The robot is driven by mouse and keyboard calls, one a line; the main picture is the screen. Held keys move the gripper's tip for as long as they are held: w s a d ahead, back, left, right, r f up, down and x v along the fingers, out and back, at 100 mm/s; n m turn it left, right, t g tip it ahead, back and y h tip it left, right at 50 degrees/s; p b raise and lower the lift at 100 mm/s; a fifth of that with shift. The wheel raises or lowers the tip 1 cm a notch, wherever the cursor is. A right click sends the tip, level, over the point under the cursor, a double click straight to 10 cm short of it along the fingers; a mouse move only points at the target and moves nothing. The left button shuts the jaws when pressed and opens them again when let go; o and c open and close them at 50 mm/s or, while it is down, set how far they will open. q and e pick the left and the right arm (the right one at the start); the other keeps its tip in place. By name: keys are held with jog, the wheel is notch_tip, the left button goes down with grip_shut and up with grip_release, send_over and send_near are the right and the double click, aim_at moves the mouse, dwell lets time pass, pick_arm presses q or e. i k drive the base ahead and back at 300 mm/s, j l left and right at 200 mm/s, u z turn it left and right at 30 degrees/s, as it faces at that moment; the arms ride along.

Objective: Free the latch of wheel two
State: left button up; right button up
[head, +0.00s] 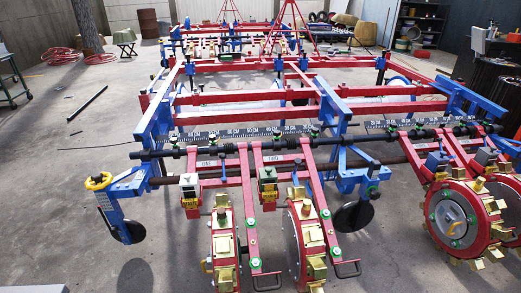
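The punch planter is a red and blue frame (300,97). A tag reading TWO (275,157) sits on its lower bar. Wheel two (311,236), red with brass-coloured punches, hangs below that tag. A red arm (320,190) with green bolts runs down beside it to a black handle (348,269). A small box with green and red parts (268,180) is above the wheel. I cannot tell which part is the latch or whether it is locked. Neither gripper is in view.
Another punch wheel (224,247) hangs to the left, and a larger-looking wheel (462,222) is at the right. A yellow handwheel (98,181) is at the frame's left end. Bare concrete floor (60,220) lies at left. Shelves (419,27) stand at the back.

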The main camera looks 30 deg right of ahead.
aim_at(297, 161)
jog(key=z, duration=1.2)
jog(key=i+l+u, duration=0.1)
jog(key=l, duration=0.45)
jog(key=i+l, duration=0.15)
jog(key=l, duration=0.45)
jog(key=i+l+u, duration=0.15)
jog(key=l, duration=1)
jog(key=i+u, duration=0.05)
